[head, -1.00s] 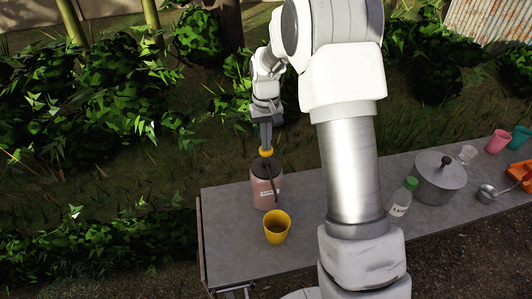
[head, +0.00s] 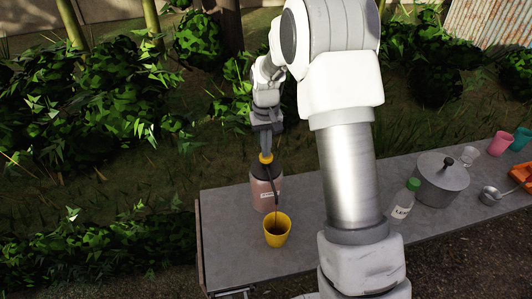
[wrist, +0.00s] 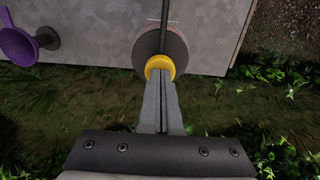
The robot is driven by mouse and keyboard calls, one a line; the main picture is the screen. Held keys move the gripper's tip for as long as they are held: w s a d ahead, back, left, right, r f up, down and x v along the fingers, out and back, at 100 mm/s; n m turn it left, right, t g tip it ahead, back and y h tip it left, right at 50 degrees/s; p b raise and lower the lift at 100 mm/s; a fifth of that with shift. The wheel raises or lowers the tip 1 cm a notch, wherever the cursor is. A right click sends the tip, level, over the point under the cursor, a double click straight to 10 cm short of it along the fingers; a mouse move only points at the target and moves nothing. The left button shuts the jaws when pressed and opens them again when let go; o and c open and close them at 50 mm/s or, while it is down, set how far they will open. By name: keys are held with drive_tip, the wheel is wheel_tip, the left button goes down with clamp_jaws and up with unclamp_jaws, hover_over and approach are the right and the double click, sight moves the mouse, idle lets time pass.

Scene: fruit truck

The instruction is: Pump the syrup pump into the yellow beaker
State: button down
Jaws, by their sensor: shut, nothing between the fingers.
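The syrup pump bottle (head: 264,190), pinkish with a dark lid and a label, stands upright at the table's left end. Its yellow pump head (head: 266,159) also shows in the wrist view (wrist: 160,63). A thin dark spout runs down from the head toward the yellow beaker (head: 277,233), which stands upright in front of the bottle. My gripper (head: 266,151) points down, shut and empty, with its fingertips at the top of the pump head. The fingertips show against the head in the wrist view (wrist: 160,76). I cannot tell whether syrup is in the beaker.
My arm covers the middle of the table (head: 230,210). To the right are a green-capped bottle (head: 403,203), a lidded pot (head: 441,180), a ladle (head: 489,195) and several cups. A purple item (wrist: 18,45) shows in the wrist view. Bushes stand behind the table.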

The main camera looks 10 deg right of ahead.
idle(0.3)
drive_tip(key=shift+r+p, duration=1.4)
drive_tip(key=shift+r, duration=0.65)
drive_tip(key=shift+f, duration=0.15)
drive_tip(key=shift+f+b, duration=1.4)
drive_tip(key=shift+f, duration=0.5)
drive_tip(key=shift+r+p, duration=1.3)
drive_tip(key=shift+r, duration=0.75)
drive_tip(key=shift+r, duration=0.1)
drive_tip(key=shift+r+p, duration=1.65)
drive_tip(key=shift+r, duration=0.75)
drive_tip(key=shift+r, duration=0.1)
